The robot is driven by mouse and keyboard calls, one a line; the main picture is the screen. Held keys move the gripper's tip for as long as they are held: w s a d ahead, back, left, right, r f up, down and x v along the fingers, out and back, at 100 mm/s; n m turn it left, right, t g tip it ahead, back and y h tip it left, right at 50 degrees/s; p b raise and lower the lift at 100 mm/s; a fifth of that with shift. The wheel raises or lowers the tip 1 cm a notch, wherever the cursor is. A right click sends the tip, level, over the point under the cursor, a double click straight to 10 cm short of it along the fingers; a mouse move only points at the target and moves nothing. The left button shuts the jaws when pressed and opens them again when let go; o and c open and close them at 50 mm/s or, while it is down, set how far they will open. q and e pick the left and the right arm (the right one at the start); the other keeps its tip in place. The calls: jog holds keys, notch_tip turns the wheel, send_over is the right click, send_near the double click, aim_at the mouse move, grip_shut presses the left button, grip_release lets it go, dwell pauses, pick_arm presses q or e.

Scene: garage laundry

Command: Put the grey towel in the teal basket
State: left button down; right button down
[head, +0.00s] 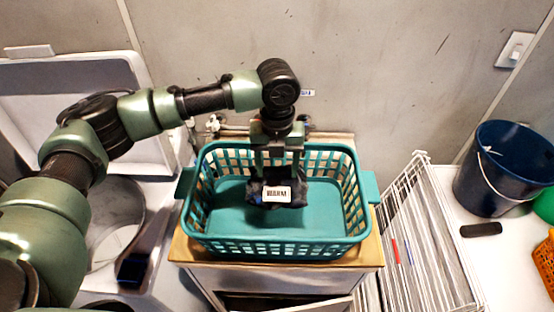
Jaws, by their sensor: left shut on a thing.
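The teal basket (277,248) stands upright on a wooden-topped cabinet in the middle of the head view. My left gripper (277,176) points down inside the basket's opening, over its middle. It is shut on a dark grey folded bundle, the grey towel (257,190), which has a white label with dark lettering. The towel is within the basket's outline; I cannot tell whether it touches the basket floor. My right gripper is not in view.
The wooden-topped cabinet (190,252) carries the basket. A white wire rack (425,235) stands to its right. Further right are a dark blue bucket (500,180), a black flat object (481,229) and an orange basket (545,262). A white washer with raised lid (80,110) is at left.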

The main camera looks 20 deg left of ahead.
pick_arm(q)
jog(key=shift+f+b, duration=1.35)
jog(key=shift+f, duration=3.25)
jog(key=shift+c, duration=1.2)
grip_release()
